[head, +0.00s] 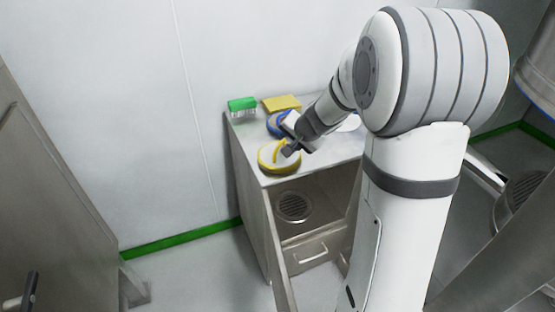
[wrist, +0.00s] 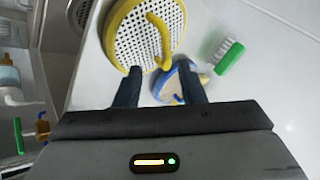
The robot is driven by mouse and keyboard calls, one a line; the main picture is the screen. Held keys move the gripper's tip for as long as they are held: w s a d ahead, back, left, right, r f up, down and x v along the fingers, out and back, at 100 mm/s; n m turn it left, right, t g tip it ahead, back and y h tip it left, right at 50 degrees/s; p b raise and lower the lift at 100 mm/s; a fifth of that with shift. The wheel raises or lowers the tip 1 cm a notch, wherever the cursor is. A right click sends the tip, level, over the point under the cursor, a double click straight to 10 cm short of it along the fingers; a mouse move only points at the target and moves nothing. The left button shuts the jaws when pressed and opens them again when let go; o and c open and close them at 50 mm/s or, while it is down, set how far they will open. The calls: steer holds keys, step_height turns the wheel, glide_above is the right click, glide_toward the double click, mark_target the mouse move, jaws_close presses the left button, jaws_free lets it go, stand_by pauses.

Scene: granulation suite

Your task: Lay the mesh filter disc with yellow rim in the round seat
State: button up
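The mesh filter disc with yellow rim (head: 279,157) lies on the cabinet top near its front left corner. In the wrist view the disc (wrist: 132,32) shows white perforated mesh and a curved yellow handle (wrist: 164,45). My gripper (head: 289,147) is over the disc's far right side. In the wrist view my gripper (wrist: 160,70) is open, its fingers on either side of the handle's near end and not closed on it. A round dark grille-like recess (head: 293,207), which looks like the round seat, is inside the open cabinet below.
A blue-rimmed disc (head: 276,124) lies behind the yellow one, partly hidden by my gripper. A green brush (head: 242,104) and a yellow block (head: 282,103) are at the back. A white round thing (head: 349,123) is to the right. A drawer with a handle (head: 308,256) is below the recess.

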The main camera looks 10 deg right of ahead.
mark_target(280, 145)
steer(key=x, duration=0.6)
steer(key=shift+w+a+r, duration=0.1)
steer(key=shift+w+a, duration=0.15)
steer(key=shift+w, duration=0.15)
steer(key=shift+c, duration=0.6)
jaws_close()
